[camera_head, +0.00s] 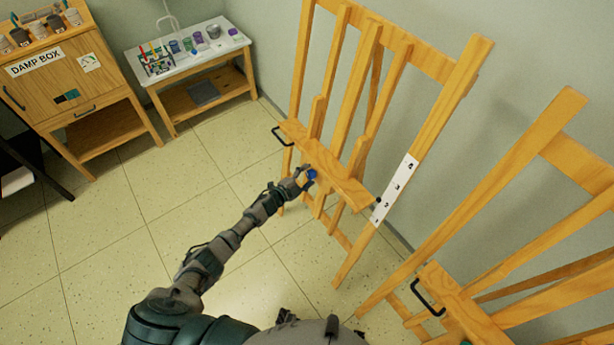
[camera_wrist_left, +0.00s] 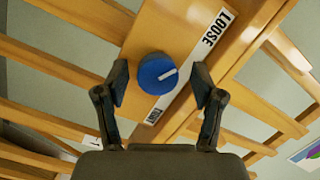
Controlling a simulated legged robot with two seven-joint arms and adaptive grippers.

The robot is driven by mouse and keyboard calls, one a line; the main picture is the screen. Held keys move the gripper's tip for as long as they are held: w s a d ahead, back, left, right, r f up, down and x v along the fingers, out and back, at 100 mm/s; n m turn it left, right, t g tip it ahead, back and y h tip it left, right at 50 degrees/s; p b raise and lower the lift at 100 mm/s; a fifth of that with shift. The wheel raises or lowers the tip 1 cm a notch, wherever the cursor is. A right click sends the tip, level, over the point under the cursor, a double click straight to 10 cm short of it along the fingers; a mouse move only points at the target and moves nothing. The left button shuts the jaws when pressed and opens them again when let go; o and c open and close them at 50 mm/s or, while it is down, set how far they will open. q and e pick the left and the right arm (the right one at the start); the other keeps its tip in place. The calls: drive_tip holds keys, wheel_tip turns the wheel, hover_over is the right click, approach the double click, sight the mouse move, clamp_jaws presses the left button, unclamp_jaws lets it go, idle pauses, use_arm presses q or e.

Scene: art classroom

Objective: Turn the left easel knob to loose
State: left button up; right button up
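The left easel's blue round knob (camera_wrist_left: 157,73) is on its wooden crossbar, and it also shows in the head view (camera_head: 312,174). Its white pointer line points right and slightly up in the wrist view, between the two ends of a white label strip (camera_wrist_left: 187,68). The strip's upper end reads LOOSE; the word at its lower end is too small to read surely. My left gripper (camera_head: 304,178) is at the knob. In the wrist view its two fingers (camera_wrist_left: 161,84) stand apart on either side of the knob, with gaps visible. My right gripper is not in view.
The left easel (camera_head: 433,105) has a black handle (camera_head: 282,136) and a numbered strip (camera_head: 396,187). A second easel (camera_head: 470,205) with a black handle (camera_head: 427,298) stands at the right. A damp box cabinet (camera_head: 75,80) and a supply table (camera_head: 190,62) stand at the back left. The floor between is clear.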

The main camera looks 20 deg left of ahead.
use_arm(q)
drive_tip(key=shift+s+a, duration=0.25)
drive_tip(key=shift+s, duration=0.2)
drive_tip(key=v, duration=1.1)
drive_tip(key=s+a+f+n+g+y, duration=0.1)
drive_tip(key=s+f+n+g+y, duration=0.15)
drive_tip(key=s+f, duration=0.5)
drive_tip(key=s+a+f+n+g+y, duration=0.15)
drive_tip(key=s+f+n, duration=0.3)
drive_tip(key=f, duration=0.55)
drive_tip(key=s+a+f+n+g+y, duration=0.1)
drive_tip(key=s+f+n+y, duration=0.2)
drive_tip(key=s+f, duration=0.45)
drive_tip(key=s+d+f+n+g, duration=0.1)
drive_tip(key=s+f, duration=0.3)
drive_tip(key=s, duration=0.5)
drive_tip(key=s+d+f+n+g, duration=0.2)
drive_tip(key=s+f+n+g, duration=0.1)
drive_tip(key=s, duration=0.6)
drive_tip(key=s+d+f+n+g, duration=0.1)
drive_tip(key=s+d+f+g, duration=0.1)
drive_tip(key=s+f, duration=0.5)
drive_tip(key=shift+s+n+g, duration=0.4)
drive_tip(key=shift+s+g, duration=0.5)
drive_tip(key=shift+s, duration=0.2)
